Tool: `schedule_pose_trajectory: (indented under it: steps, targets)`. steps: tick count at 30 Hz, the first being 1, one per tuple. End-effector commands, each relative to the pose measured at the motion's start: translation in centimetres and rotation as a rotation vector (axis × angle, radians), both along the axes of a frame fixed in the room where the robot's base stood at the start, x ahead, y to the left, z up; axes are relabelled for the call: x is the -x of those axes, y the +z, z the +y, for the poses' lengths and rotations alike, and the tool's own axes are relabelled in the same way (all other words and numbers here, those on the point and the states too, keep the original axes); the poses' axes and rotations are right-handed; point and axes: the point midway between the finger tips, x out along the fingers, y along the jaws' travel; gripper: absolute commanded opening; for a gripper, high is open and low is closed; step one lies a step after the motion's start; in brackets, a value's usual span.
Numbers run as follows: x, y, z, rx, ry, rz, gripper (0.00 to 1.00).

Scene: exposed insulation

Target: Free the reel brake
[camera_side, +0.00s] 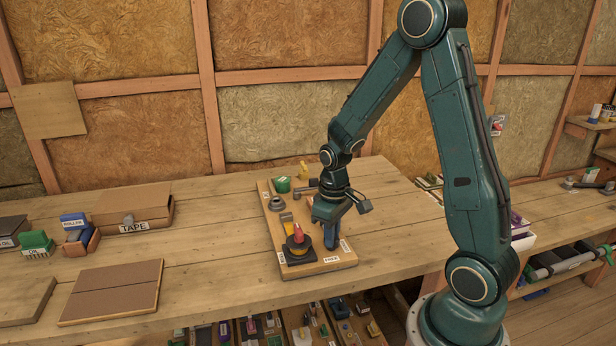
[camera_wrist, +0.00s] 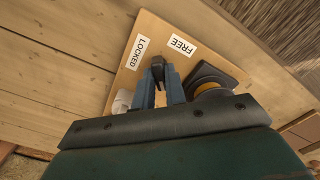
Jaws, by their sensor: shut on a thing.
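A wooden board (camera_side: 345,258) on the bench carries the brake parts. A white FREE label (camera_side: 331,260) is at its front edge; it also shows in the wrist view (camera_wrist: 183,45), right of a LOCKED label (camera_wrist: 129,52). My gripper (camera_side: 331,243) is low over the board's right front, its blue fingers (camera_wrist: 160,85) shut on a dark lever (camera_wrist: 158,68). The lever's tip lies between the two labels; its lower part is hidden by the fingers. A reel-like yellow and black part with a red top (camera_side: 298,240) stands just left of my gripper on a dark square base.
A green cup (camera_side: 282,184) and a yellow piece (camera_side: 304,170) are at the board's back. A TAPE box (camera_side: 133,210), a brown panel (camera_side: 110,290) and brushes (camera_side: 37,243) lie to the left. Bare bench separates them from the board.

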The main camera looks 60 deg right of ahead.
Motion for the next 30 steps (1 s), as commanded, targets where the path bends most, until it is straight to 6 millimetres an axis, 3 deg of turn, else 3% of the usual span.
schedule_pose_trajectory:
  steps: [12,30]
  targets:
    - [-0.08,0.10,-0.02,0.001,0.286,-0.003,0.00]
    - [-0.11,0.12,-0.02,0.001,0.348,-0.004,0.00]
